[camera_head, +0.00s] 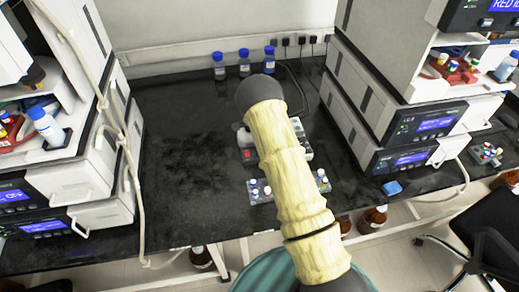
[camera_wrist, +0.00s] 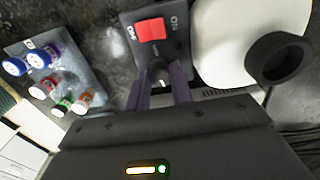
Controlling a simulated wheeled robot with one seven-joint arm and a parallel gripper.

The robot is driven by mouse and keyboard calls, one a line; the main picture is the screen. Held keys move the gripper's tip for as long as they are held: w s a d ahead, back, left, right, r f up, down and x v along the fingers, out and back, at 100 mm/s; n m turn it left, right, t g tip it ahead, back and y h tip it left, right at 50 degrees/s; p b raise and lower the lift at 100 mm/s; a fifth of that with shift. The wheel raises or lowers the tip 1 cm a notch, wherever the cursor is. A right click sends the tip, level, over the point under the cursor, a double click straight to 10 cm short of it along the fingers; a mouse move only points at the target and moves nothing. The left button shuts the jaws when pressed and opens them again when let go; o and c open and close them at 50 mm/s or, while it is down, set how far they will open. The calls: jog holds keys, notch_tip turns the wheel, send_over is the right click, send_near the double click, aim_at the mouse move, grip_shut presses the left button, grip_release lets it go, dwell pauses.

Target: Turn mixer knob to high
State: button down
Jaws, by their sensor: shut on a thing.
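The mixer shows in the wrist view as a dark front panel (camera_wrist: 127,38) with a red switch (camera_wrist: 150,29), joined to a white body (camera_wrist: 225,40). The mixer knob (camera_wrist: 162,76) is small and dark, with a white mark, below the switch. My gripper (camera_wrist: 162,88) has its two fingers on either side of the knob, shut on it. Its exact setting cannot be read. In the head view the mixer (camera_head: 243,137) stands on the black bench, largely hidden by my arm, and my gripper is hidden there.
A tray of small capped vials (camera_head: 256,197) lies in front of the mixer, also seen in the wrist view (camera_wrist: 85,62). A black ring (camera_wrist: 280,58) sits on the white body. Blue-capped bottles (camera_head: 245,63) stand behind. Instrument stacks flank the bench; its left middle (camera_head: 185,140) is clear.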

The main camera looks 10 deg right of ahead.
jog(key=shift+m, duration=1.6)
jog(key=c, duration=1.2)
grip_release()
jog(key=shift+c, duration=0.2)
jog(key=shift+r, duration=0.1)
notch_tip(320, 180, up, 17)
jog(key=b, duration=0.2)
jog(key=shift+r, duration=0.15)
